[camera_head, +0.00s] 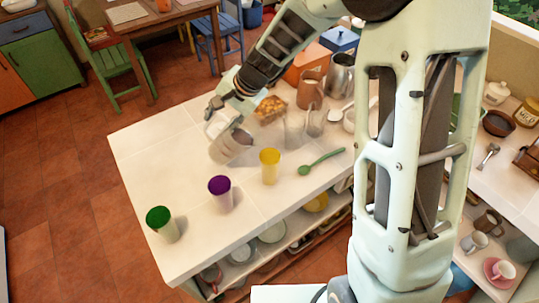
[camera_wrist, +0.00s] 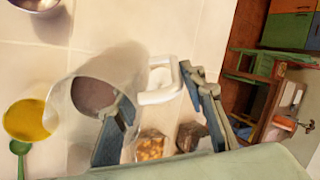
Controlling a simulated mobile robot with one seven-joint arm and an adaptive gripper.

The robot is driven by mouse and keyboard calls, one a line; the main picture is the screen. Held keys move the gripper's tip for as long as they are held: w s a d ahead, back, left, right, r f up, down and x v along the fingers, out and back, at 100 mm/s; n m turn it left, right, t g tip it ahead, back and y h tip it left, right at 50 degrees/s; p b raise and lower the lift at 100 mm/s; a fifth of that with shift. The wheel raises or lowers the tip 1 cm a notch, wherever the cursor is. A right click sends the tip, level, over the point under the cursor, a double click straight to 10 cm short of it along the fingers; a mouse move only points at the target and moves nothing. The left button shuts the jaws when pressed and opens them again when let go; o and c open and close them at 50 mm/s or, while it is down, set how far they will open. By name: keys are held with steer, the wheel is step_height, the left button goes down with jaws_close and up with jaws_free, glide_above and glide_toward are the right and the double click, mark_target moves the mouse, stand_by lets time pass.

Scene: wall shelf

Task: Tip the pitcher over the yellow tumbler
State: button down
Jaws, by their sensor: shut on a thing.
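The pitcher (camera_head: 228,148) is clear, with dark contents and a pale handle. In the head view it is to the left of the yellow tumbler (camera_head: 270,167), apart from it. I cannot tell how far it is tilted or whether it touches the counter. My gripper (camera_head: 216,107) is shut on the pitcher at its handle side. In the wrist view the fingers (camera_wrist: 157,88) are at the white handle, and the pitcher body (camera_wrist: 68,88) reaches left towards the yellow tumbler (camera_wrist: 27,119). The tumbler stands upright on the counter.
A purple tumbler (camera_head: 220,188) and a green tumbler (camera_head: 161,223) stand at the front left. A green spoon (camera_head: 322,162) lies right of the yellow tumbler. Clear glasses (camera_head: 294,133), a brownish jug (camera_head: 310,92) and a metal pitcher (camera_head: 341,74) stand behind.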

mark_target(225, 118)
steer(key=shift+s+d+r+t+y, duration=0.1)
steer(key=shift+d+r+t+y, duration=0.25)
steer(key=shift+d, duration=0.2)
steer(key=shift+s+d+r+y, duration=0.1)
steer(key=shift+d+r+y, duration=0.05)
steer(key=shift+y, duration=0.2)
steer(key=shift+s+r, duration=0.1)
steer(key=shift+y, duration=0.3)
steer(key=shift+d+r+b, duration=0.1)
steer(key=shift+r+b, duration=0.05)
steer(key=shift+b, duration=0.2)
steer(key=shift+s+d+t+y+b, duration=0.25)
steer(key=shift+y+b, duration=0.2)
steer(key=shift+b, duration=1)
steer(key=shift+d+t+y+b, duration=0.15)
steer(key=shift+t+y+b, duration=0.25)
steer(key=shift+b, duration=1.05)
steer(key=shift+s+d+r+y+b, duration=0.25)
steer(key=shift+d+r+y+b, duration=0.25)
steer(key=shift+b, duration=0.6)
stand_by(2.3)
